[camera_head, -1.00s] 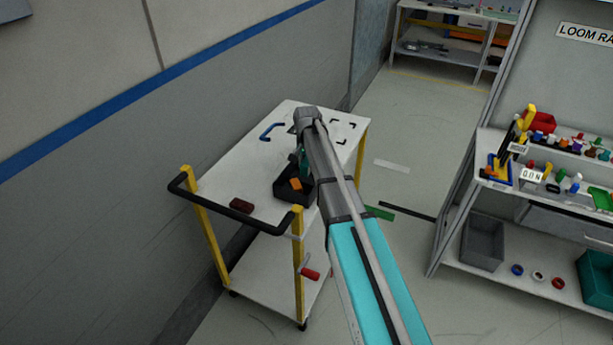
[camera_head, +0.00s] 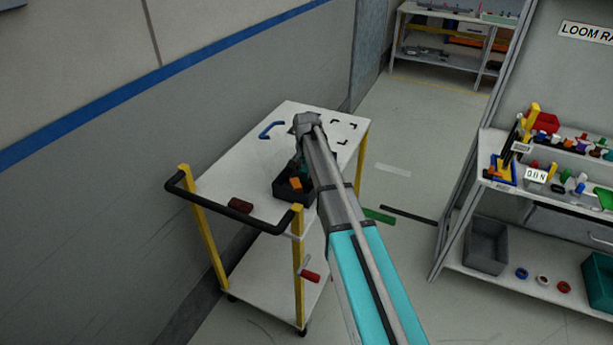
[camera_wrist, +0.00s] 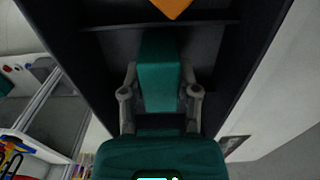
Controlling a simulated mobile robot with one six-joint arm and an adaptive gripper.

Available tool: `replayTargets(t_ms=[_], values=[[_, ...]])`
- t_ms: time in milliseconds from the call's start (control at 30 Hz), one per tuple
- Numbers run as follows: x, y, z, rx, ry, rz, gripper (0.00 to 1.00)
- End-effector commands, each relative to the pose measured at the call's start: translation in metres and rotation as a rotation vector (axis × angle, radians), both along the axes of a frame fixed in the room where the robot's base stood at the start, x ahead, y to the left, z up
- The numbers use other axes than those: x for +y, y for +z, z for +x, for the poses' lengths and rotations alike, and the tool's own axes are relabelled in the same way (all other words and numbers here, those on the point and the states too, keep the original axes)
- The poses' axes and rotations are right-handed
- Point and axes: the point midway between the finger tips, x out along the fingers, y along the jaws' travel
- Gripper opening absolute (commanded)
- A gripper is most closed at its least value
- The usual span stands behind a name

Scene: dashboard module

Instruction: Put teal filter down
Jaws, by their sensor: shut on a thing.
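The teal filter (camera_wrist: 160,70) shows in the wrist view as a teal block between the two fingers of my gripper (camera_wrist: 160,100), which is shut on it. It lies over or inside a dark tray (camera_wrist: 90,45); I cannot tell whether it touches the tray floor. In the head view the tray (camera_head: 283,195) stands on the cart top, and my arm hides part of it. My gripper (camera_head: 302,166) points down at the tray, and the filter there is mostly hidden. An orange piece (camera_head: 295,184) sits in the tray and also shows in the wrist view (camera_wrist: 172,8).
The white cart (camera_head: 235,180) has a black handle (camera_head: 235,212). On its top lie a blue handle-shaped piece (camera_head: 271,129), a dark red block (camera_head: 240,205) and black corner marks (camera_head: 345,131). A rack (camera_head: 550,185) with small parts stands at the right.

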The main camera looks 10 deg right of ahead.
Motion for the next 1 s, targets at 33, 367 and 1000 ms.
replayTargets(t_ms=[33,367,1000], values=[[-0.0001,-0.0044,0.0000,0.000,0.000,0.000,0.01],[-0.0003,-0.0043,0.0000,0.000,0.000,0.000,0.01],[-0.0002,-0.0072,0.0000,0.000,0.000,0.000,0.76]])
